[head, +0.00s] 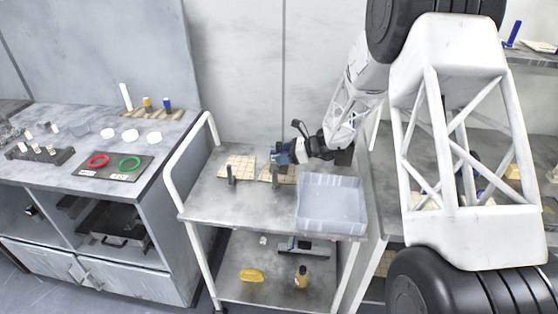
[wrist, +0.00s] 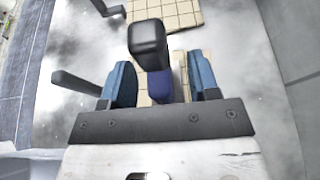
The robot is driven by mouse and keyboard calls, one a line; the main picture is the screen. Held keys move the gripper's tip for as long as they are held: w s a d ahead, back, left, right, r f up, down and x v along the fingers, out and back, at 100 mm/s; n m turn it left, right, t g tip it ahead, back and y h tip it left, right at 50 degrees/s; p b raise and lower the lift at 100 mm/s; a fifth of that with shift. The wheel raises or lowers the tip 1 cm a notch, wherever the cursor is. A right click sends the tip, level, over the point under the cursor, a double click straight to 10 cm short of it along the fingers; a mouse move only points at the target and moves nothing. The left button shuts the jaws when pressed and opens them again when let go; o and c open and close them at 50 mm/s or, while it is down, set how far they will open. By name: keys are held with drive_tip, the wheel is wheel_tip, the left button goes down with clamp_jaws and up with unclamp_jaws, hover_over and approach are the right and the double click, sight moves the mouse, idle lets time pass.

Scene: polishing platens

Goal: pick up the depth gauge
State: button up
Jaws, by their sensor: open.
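An upright tool with a black, block-like head and a blue body (wrist: 150,50) stands between my fingers in the wrist view; it appears to be the depth gauge, though I cannot confirm this. My gripper (wrist: 160,66) is open, with one blue finger on each side of it and a visible gap on both sides. The tool's lower part is hidden by the gripper. In the head view my gripper (head: 284,156) is low over the back of the cart top, and the tool is hard to separate from it.
The cart top (head: 208,208) holds a tiled pad (head: 240,163) with a dark post (head: 231,175) at left and a grey open bin (head: 332,205) at right. A second tiled pad (head: 268,178) lies under my gripper. The cart's front left is clear.

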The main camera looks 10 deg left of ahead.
sight(279, 143)
drive_tip(key=shift+x, duration=0.85)
clamp_jaws()
drive_tip(key=shift+r, duration=5)
